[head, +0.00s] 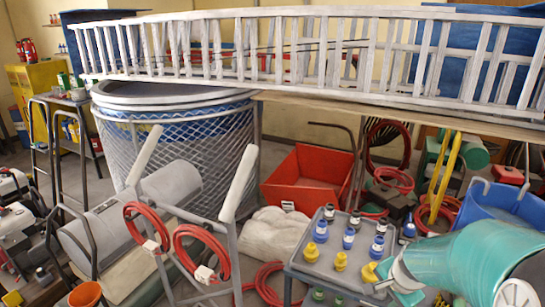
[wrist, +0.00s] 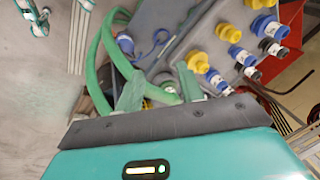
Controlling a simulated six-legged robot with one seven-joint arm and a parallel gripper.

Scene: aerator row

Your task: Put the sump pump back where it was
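In the head view my gripper (head: 396,284) is low at the right edge of a grey cart (head: 300,262). I cannot tell for sure which thing is the sump pump. A small blue body with a pale label (wrist: 125,44) lies beyond the fingers in the wrist view, beside a green hose (wrist: 106,48). The space just behind the fingertips is partly hidden.
The cart top carries yellow fittings (head: 340,261) and several blue, labelled ones (head: 320,231). A red bin (head: 305,180) stands behind it, and a blue tub (head: 500,205) is at right. A long ladder (head: 300,50) spans above. Red hoses (head: 268,285) lie on the floor.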

